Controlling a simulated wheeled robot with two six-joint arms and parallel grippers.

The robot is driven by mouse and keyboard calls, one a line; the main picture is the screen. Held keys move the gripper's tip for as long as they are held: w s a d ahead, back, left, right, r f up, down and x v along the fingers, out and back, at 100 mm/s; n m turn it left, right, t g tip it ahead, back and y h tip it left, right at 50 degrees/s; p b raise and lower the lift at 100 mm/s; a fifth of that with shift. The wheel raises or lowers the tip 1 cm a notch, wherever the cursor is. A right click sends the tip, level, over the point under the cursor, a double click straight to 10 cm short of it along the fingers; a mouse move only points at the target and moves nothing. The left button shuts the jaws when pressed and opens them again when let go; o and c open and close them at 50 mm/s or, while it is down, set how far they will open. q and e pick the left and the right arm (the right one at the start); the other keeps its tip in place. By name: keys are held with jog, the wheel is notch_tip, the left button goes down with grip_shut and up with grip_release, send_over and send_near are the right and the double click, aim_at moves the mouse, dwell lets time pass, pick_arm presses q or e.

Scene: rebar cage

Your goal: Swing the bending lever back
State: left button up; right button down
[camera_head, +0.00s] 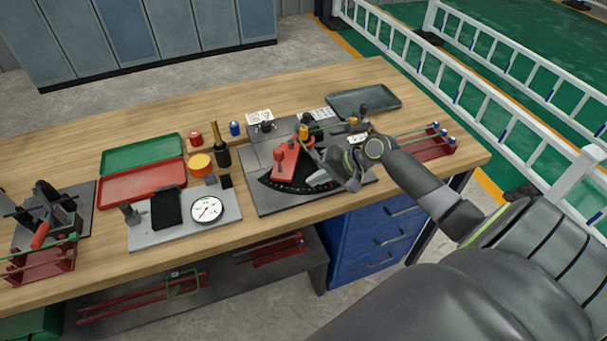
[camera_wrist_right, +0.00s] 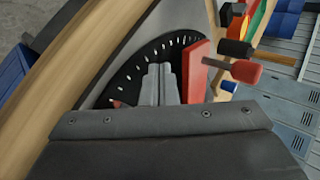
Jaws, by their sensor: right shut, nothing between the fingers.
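The bending lever (camera_head: 287,160) is a red arm with an upright red knob, on the grey plate (camera_head: 258,200) of the bender. It lies over a black dial (camera_head: 299,187) with white marks. My right gripper (camera_head: 316,181) is shut and empty, low over the dial and just right of the lever. In the right wrist view the closed fingers (camera_wrist_right: 158,70) point across the dial (camera_wrist_right: 143,61), with the red lever (camera_wrist_right: 196,71) close beside them. I cannot tell whether they touch it. My left gripper is in neither view.
A dark tray (camera_head: 362,100) lies behind. A red rack (camera_head: 436,145) holds bars at right. The wooden front edge is clear.

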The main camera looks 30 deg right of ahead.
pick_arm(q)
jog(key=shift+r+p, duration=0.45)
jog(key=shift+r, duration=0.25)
pick_arm(e)
jog(key=shift+w+a+r, duration=0.1)
jog(key=shift+w+a, duration=1.15)
jog(key=shift+a, duration=0.05)
jog(key=shift+w+a, duration=0.1)
